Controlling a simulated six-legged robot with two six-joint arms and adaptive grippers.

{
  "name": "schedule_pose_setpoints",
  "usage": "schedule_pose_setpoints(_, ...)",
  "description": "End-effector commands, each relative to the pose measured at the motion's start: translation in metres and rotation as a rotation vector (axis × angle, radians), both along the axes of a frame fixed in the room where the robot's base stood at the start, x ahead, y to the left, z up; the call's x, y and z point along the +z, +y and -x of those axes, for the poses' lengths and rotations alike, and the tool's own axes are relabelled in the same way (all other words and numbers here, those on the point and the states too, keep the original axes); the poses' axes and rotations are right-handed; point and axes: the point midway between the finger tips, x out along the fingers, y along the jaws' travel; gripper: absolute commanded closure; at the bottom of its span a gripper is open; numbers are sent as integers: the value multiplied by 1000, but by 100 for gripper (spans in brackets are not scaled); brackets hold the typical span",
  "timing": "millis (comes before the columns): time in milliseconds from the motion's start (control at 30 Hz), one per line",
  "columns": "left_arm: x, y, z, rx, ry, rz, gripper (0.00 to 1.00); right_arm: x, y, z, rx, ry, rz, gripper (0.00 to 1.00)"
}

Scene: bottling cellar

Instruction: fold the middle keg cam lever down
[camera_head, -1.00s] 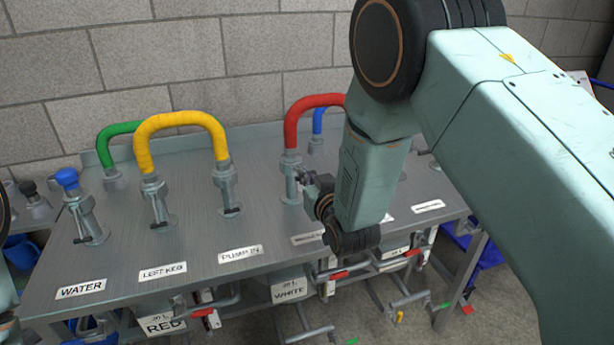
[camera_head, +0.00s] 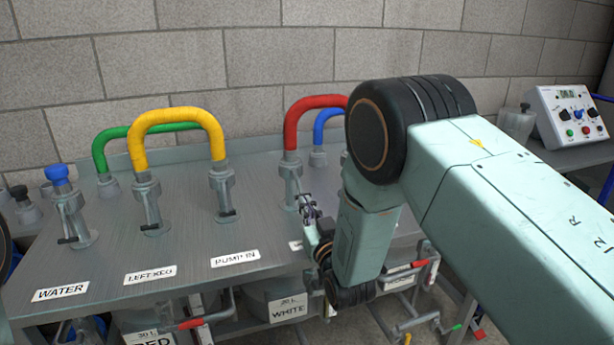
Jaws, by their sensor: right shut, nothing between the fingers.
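The middle keg coupling (camera_head: 291,181) is the grey fitting under the left end of the red hose (camera_head: 300,118). Its cam lever is not distinguishable; my right gripper covers the lower part of the fitting. My right gripper (camera_head: 308,203) is shut and empty, with its fingertips right beside the lower part of this coupling. I cannot tell whether they touch it. The label in front (camera_head: 295,246) is mostly hidden by the gripper. My left gripper is not in view.
Yellow (camera_head: 178,118) and green (camera_head: 118,133) hoses arch over the steel table (camera_head: 190,247) to the left. A blue-capped WATER fitting (camera_head: 70,210) stands far left. My right arm hides the table's right part. A control box (camera_head: 570,118) stands at right.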

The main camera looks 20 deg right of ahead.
Motion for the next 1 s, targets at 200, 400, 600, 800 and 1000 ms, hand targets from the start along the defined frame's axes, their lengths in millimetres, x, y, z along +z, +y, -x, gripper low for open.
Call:
schedule_pose_setpoints(200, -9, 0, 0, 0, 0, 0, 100, -15, 0, -8, -2, -3, -1, 100)
schedule_pose_setpoints(400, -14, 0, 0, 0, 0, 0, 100, -22, 0, -12, -1, -3, -1, 100)
schedule_pose_setpoints(600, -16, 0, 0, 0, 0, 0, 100, -25, 0, -15, -1, -2, -1, 100)
schedule_pose_setpoints(800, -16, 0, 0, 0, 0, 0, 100, -26, 0, -16, -1, -1, 0, 100)
schedule_pose_setpoints(1000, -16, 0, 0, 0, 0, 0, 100, -26, 0, -16, -1, -1, -1, 100)
